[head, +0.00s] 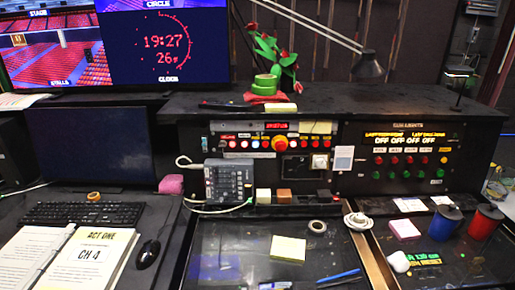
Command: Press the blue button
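A blue rounded object (445,224) with a dark top stands at the right of the desk; I cannot tell whether it is a button or a mug. A similar red object (484,224) stands just right of it. The right panel (400,158) has rows of red and green buttons. Neither of my grippers is in view.
A monitor (165,45) stands at the back left. A keyboard (82,214), mouse (148,254) and open script (75,259) lie at the front left. Yellow notes (288,248), tape (317,226) and blue pens (338,276) lie in front of the panels. A lamp (369,66) hangs above.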

